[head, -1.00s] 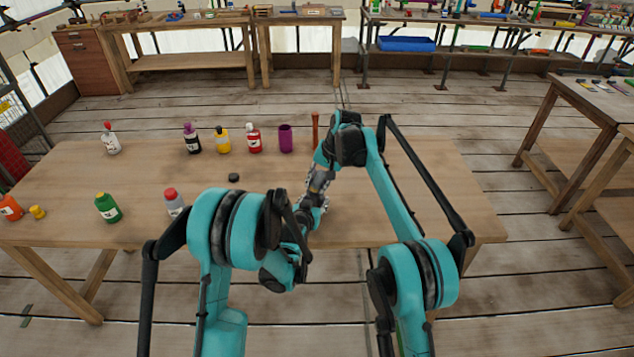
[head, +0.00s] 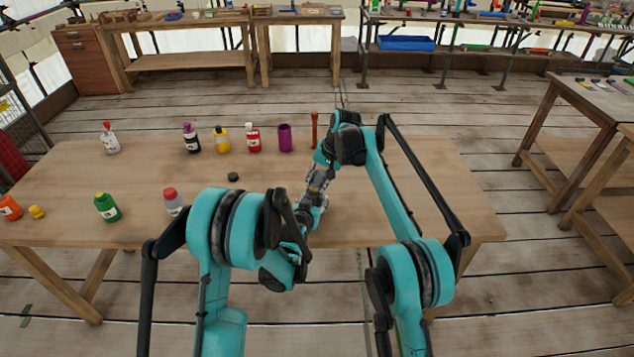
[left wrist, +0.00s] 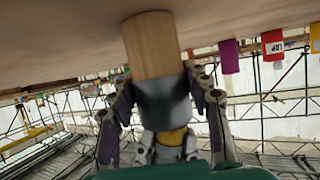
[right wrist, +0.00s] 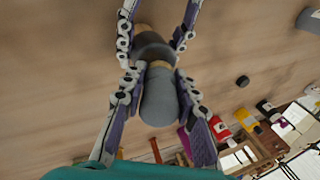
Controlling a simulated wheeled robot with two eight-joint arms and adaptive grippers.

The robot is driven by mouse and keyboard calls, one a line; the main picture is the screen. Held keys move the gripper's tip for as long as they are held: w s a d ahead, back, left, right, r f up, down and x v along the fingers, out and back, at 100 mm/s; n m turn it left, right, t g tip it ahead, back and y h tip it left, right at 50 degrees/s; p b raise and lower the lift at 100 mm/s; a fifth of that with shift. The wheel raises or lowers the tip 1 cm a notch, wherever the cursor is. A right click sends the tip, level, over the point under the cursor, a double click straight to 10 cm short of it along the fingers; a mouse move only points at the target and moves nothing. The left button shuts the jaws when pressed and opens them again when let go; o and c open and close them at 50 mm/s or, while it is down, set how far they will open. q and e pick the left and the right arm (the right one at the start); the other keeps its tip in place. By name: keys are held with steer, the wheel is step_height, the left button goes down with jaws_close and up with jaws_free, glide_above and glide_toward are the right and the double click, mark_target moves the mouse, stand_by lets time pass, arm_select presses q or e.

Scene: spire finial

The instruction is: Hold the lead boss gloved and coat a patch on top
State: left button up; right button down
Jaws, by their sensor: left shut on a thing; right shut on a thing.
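In the left wrist view my left gripper (left wrist: 163,80) is shut around a grey collar-like piece (left wrist: 163,100), probably the lead boss, on a thick tan wooden cylinder (left wrist: 151,45) that reaches to the table. My right gripper (right wrist: 158,80) is shut on a rounded grey piece (right wrist: 159,100) in the right wrist view. A tan section lies between this piece and the darker grey collar that my left gripper holds; I cannot tell whether they touch. In the head view both grippers meet close together above the table, largely hidden by my arms. No coated patch is visible.
The wooden table (head: 80,185) carries several bottles, including green (head: 107,207), yellow (head: 222,140) and red (head: 253,138). The table's right part is clear.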

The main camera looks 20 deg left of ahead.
steer(key=shift+s, duration=0.85)
steer(key=shift+w+f, duration=0.15)
steer(key=shift+w, duration=0.95)
steer(key=shift+s, duration=1.1)
steer(key=shift+w, duration=1.1)
steer(key=shift+s, duration=1.1)
steer(key=shift+w, duration=1.1)
steer(key=shift+s, duration=0.55)
